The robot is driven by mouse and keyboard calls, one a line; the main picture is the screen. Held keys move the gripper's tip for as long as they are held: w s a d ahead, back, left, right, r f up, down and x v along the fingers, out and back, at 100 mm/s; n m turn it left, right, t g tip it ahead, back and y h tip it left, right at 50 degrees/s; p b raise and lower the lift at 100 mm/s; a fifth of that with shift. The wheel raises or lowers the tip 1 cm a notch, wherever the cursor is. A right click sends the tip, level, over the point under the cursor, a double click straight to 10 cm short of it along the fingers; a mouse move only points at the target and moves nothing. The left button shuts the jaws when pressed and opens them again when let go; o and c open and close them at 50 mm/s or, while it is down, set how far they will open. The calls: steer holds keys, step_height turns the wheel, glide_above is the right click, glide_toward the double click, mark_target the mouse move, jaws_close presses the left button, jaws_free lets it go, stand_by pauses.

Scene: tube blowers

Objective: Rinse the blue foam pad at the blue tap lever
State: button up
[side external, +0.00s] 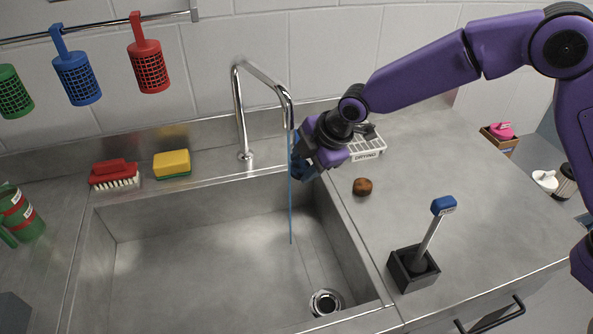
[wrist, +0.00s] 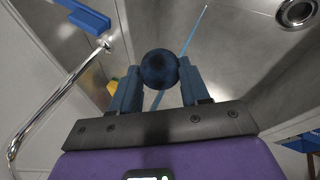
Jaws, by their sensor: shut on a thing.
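My gripper (side external: 303,163) is over the back right of the sink, close to the tap spout (side external: 288,100). In the wrist view its two fingers (wrist: 159,88) are shut on a dark blue round pad (wrist: 159,68). A thin blue stream (side external: 291,215) falls from the spout into the sink. In the wrist view the stream (wrist: 192,35) shows on both sides of the pad and lines up with it; I cannot tell for certain that they touch. The blue-topped tap lever (side external: 443,205) stands tilted in a dark box on the right counter.
The sink rim (side external: 345,240) runs beside my gripper. A white drying rack (side external: 367,147) is behind it, and a brown round thing (side external: 362,187) lies on the counter. A red brush (side external: 114,175) and a yellow sponge (side external: 172,163) sit at the left. The sink basin is clear.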

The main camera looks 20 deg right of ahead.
steer(key=shift+s+a, duration=0.2)
steer(key=shift+s+a, duration=0.2)
steer(key=shift+a, duration=0.05)
steer(key=shift+w, duration=0.1)
stand_by(0.4)
steer(key=shift+w+d, duration=0.25)
steer(key=shift+d, duration=0.2)
steer(key=s+d, duration=0.5)
steer(key=s, duration=0.1)
steer(key=shift+s, duration=0.15)
stand_by(0.8)
stand_by(0.4)
steer(key=shift+r, duration=0.1)
stand_by(0.6)
